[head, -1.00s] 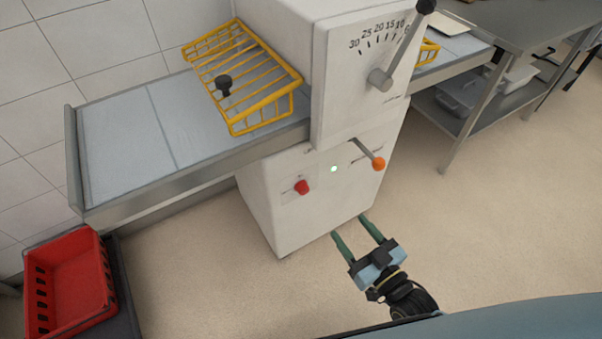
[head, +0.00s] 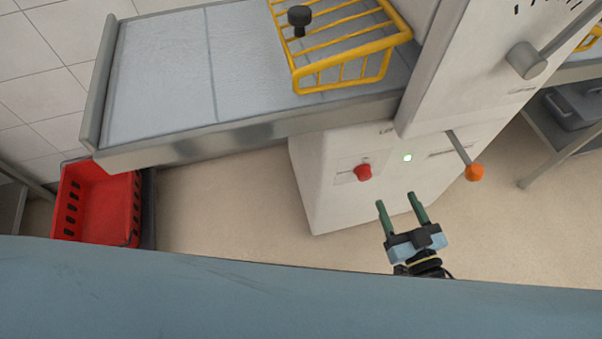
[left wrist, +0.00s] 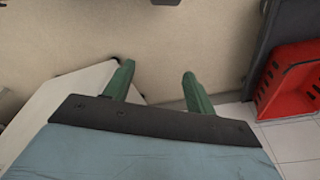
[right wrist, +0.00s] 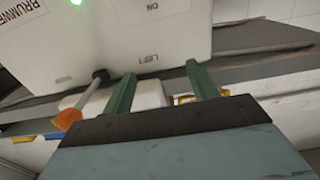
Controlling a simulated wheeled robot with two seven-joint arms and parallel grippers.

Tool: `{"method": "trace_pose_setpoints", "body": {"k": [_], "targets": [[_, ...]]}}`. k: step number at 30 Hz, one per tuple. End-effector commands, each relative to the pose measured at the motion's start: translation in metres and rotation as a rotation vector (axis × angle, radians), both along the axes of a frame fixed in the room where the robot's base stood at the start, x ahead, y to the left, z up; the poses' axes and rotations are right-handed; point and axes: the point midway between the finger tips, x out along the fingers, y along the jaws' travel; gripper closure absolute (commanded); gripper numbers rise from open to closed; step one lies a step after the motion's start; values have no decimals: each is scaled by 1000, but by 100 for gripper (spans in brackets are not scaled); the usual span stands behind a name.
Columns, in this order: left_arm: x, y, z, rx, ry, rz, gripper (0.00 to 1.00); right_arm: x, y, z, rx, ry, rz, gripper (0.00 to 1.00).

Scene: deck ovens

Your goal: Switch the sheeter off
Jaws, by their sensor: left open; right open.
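The sheeter (head: 330,195) is a white cabinet with a blue-grey belt bed (head: 160,80) on its left. Its front carries a red knob (head: 363,172), a lit green lamp (head: 407,158) and a lever with an orange ball (head: 474,173). The right wrist view shows the lamp (right wrist: 76,2), the orange-tipped lever (right wrist: 68,118) and upside-down lettering; the red knob is out of that view. My right gripper (head: 397,199) is open and empty, below the lamp in the picture, apart from the knob. My left gripper (left wrist: 159,70) is open and empty, outside the head view.
A yellow wire guard (head: 345,77) with a black knob (head: 299,17) sits over the bed. A red crate (head: 97,205) stands on the floor at the left. A steel table (head: 560,155) is at the right. Floor between crate and cabinet is clear.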

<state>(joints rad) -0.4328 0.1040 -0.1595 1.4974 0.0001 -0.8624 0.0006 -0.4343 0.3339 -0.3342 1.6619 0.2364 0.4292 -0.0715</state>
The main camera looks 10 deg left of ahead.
Motion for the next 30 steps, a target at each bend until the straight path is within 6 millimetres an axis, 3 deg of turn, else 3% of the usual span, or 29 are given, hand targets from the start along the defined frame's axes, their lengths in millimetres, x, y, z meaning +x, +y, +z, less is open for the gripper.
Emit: {"method": "trace_pose_setpoints", "body": {"k": [1,6,12,21,27,30], "targets": [[12,-1,1,-2,-20,2,44,0,0,-24,0,0,0,41],[35,-4,43,-3,-57,8,44,0,0,-63,0,0,0,41],[38,-2,92,-3,-90,14,44,0,0,-97,0,0,0,41],[31,-2,128,-4,-110,16,44,4,1,-112,1,-2,0,41],[27,-6,146,-18,-132,17,44,29,10,-112,1,-5,0,41],[47,-12,148,-40,-230,7,44,41,15,-112,1,-4,-1,41]]}}
